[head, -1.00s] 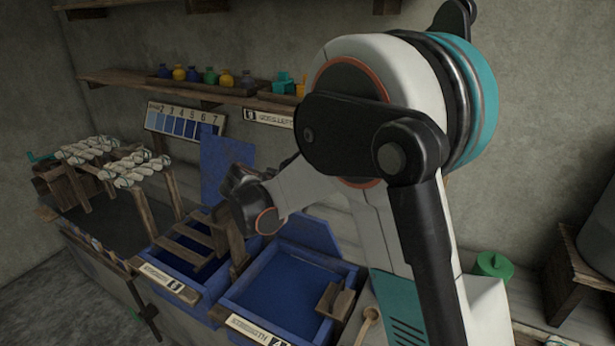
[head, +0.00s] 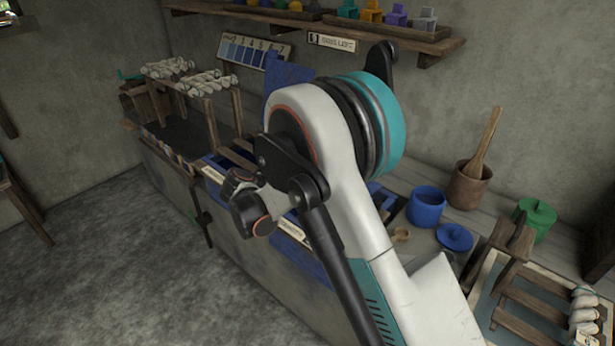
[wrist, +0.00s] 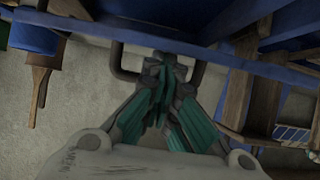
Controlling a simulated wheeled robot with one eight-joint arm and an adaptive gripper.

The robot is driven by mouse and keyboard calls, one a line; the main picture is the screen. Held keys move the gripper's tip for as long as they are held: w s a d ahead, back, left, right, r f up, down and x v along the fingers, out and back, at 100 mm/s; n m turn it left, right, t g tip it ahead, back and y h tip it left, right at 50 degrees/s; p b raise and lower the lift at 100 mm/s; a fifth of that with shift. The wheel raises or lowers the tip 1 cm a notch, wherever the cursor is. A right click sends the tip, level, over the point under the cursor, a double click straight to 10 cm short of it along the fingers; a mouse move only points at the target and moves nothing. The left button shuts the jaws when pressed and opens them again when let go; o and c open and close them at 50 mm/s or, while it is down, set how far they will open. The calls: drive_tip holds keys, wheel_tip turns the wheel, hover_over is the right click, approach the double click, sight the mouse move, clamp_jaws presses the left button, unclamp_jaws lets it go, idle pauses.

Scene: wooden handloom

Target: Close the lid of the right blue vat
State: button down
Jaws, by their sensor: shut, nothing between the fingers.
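The right blue vat (head: 375,194) is largely hidden behind my arm in the head view; its far right corner shows. A blue panel (head: 312,262) shows low at the bench front below a pale label; I cannot tell whether it is the lid. In the wrist view, a dark U-shaped handle (wrist: 119,62) stands off a long blue edge (wrist: 215,58). My gripper (wrist: 163,68) is shut and empty, its fingertips overlapping the middle of the handle. Whether they touch it cannot be told. In the head view, the fingertips are hidden.
An upright blue panel (head: 285,88) stands behind the left vat, beside the swatch chart (head: 255,52). A blue pot (head: 426,208), blue round lid (head: 455,237) and mortar (head: 468,187) stand on the bench to the right. The floor (head: 120,270) at left is clear.

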drive_tip(key=shift+t+h, duration=0.6)
drive_tip(key=f, duration=0.3)
drive_tip(key=s+a+f, duration=0.1)
drive_tip(key=f, duration=0.1)
drive_tip(key=shift+f, duration=0.1)
drive_tip(key=shift+a+f+t+h, duration=0.1)
drive_tip(key=shift+f+t+h, duration=0.2)
drive_tip(key=shift+f, duration=0.7)
drive_tip(key=shift+s, duration=0.1)
